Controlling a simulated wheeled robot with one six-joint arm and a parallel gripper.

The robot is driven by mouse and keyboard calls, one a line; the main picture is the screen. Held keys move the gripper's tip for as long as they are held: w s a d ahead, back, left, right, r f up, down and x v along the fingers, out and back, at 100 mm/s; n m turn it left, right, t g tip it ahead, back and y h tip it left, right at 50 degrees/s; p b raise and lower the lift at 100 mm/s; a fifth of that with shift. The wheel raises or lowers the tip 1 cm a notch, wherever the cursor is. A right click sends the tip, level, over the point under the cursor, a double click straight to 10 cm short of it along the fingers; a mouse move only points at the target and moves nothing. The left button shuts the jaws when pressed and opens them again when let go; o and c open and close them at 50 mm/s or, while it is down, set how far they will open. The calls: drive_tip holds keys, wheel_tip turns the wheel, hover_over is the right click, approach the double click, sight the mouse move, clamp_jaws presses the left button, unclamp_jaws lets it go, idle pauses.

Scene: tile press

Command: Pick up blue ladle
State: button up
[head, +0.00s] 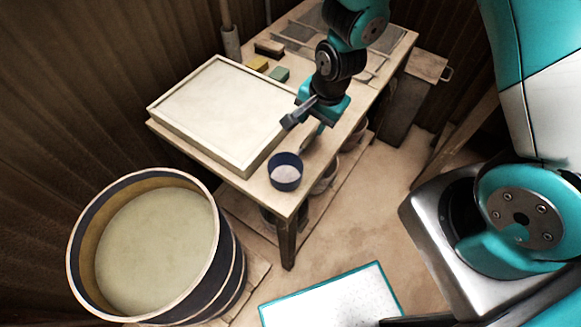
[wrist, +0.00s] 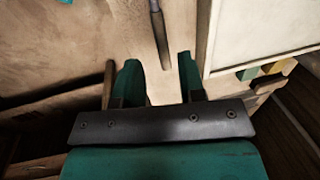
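The blue ladle's round bowl (head: 285,172) sits near the front corner of the wooden table, with pale material inside. Its handle appears to run from the bowl back toward my gripper (head: 304,126). In the wrist view, a dark, thin handle (wrist: 158,40) comes down from the top edge, and its end lies in line with the gap between the fingertips. The bowl is outside that view. My gripper (wrist: 158,66) is open, with its two teal fingers apart on either side of the handle's line. I cannot tell how high it is above the handle.
A white framed board (head: 225,110) lies on the table (head: 270,200) left of my gripper. Small coloured blocks (head: 278,75) lie behind it. A large round tub (head: 82,265) stands at lower left. A teal-edged white panel (head: 335,300) lies at the bottom.

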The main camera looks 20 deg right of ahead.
sight(303, 149)
drive_tip(key=f, duration=0.4)
drive_tip(key=w+a+f, duration=0.1)
drive_tip(key=f, duration=0.2)
drive_tip(key=shift+p, duration=0.3)
drive_tip(key=shift+w+a+f+p, duration=0.1)
drive_tip(key=shift+a+f+p, duration=0.1)
drive_tip(key=shift+f, duration=0.7)
drive_tip(key=shift+w+a+f+p, duration=0.1)
drive_tip(key=shift+f+p, duration=0.15)
drive_tip(key=shift+f, duration=0.6)
drive_tip(key=shift+a+f+p, duration=0.1)
drive_tip(key=shift+f+p, duration=0.1)
drive_tip(key=shift+f, duration=0.7)
clamp_jaws()
